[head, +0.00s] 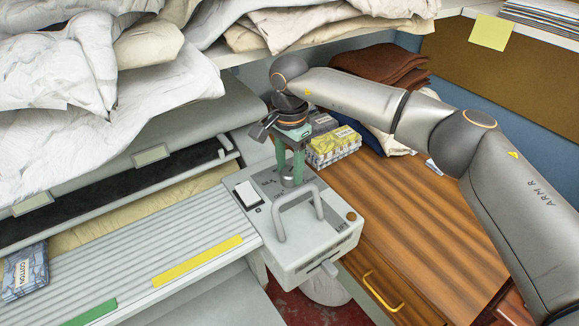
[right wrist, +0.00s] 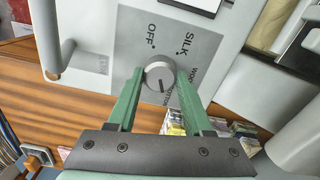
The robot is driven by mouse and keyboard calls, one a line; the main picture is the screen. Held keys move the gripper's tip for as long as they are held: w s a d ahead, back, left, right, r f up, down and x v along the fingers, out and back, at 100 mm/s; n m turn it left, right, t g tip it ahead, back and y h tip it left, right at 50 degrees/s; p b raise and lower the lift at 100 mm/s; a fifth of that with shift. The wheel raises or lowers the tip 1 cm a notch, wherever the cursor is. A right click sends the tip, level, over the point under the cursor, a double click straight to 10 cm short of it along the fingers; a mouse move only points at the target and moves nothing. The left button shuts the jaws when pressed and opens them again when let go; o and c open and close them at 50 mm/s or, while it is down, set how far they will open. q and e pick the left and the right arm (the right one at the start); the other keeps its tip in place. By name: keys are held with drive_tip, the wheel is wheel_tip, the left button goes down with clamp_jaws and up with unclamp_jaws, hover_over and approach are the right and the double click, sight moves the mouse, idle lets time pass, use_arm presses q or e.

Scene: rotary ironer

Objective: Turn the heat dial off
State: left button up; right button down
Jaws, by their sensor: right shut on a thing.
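The heat dial (right wrist: 160,75) is a round grey knob on a grey plate of the ironer's end box. In the right wrist view OFF and SILK are printed beyond it; the wool and cotton labels are partly hidden by a finger. A dark line on the knob faces my gripper, away from OFF. My right gripper (right wrist: 157,88) is shut on the dial, with one green finger on each side. In the head view the gripper (head: 290,172) reaches down onto the dial (head: 288,182) from above. My left gripper is not in view.
A grey loop handle (head: 299,209) stands on the box close to the dial. A white rocker switch (head: 247,194) sits left of it. A wooden cabinet (head: 430,220) is at the right, with boxes (head: 332,146) behind. Linen (head: 90,95) fills the left.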

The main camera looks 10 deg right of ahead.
sight(290, 171)
drive_tip(key=shift+r+n, duration=0.1)
drive_tip(key=shift+n, duration=0.5)
drive_tip(key=shift+c, duration=1.5)
unclamp_jaws()
wheel_tip(290, 171, up, 12)
drive_tip(key=shift+r, duration=0.25)
